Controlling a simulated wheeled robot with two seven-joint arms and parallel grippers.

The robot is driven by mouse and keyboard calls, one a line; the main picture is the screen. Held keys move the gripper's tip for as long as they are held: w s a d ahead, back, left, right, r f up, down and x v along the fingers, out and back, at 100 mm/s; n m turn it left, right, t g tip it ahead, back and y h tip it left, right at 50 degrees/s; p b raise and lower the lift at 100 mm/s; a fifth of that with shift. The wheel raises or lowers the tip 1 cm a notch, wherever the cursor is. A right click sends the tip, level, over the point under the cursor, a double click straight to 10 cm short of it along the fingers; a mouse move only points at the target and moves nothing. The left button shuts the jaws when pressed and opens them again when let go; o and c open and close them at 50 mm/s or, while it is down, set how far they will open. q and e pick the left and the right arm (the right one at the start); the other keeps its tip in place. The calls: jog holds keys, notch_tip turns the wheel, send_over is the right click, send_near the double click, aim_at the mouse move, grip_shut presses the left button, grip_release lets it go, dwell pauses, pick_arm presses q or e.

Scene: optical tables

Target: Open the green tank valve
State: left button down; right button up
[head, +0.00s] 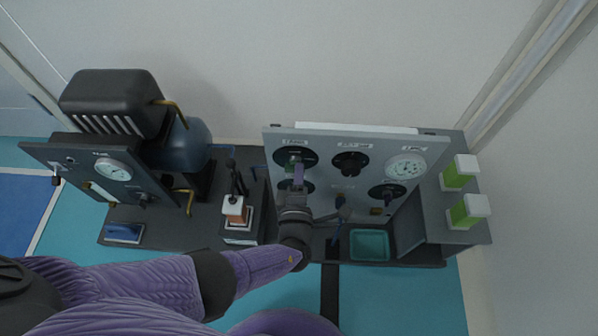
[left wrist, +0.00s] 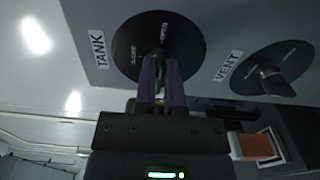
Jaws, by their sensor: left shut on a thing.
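The tank valve (head: 283,158) is a black round dial with a green handle at the upper left of the grey panel (head: 325,140). In the left wrist view the dial (left wrist: 190,50) fills the upper middle beside a white TANK label (left wrist: 99,49). My left gripper (head: 298,170) reaches up to this dial, and its purple fingers are shut on the valve handle. In the left wrist view the fingers (left wrist: 160,72) stand on either side of the handle and hide most of it. My right gripper is not in view.
The VENT dial (left wrist: 285,58) is close beside the tank dial. The panel also bears another black dial (head: 350,163) and a white gauge (head: 406,168). A teal tray (head: 369,245) sits below. Green-and-white blocks (head: 459,172) stand at right, a dark blue tank (head: 183,148) at left.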

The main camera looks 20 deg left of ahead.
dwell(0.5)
pick_arm(q)
jog(key=c, duration=0.7)
grip_release()
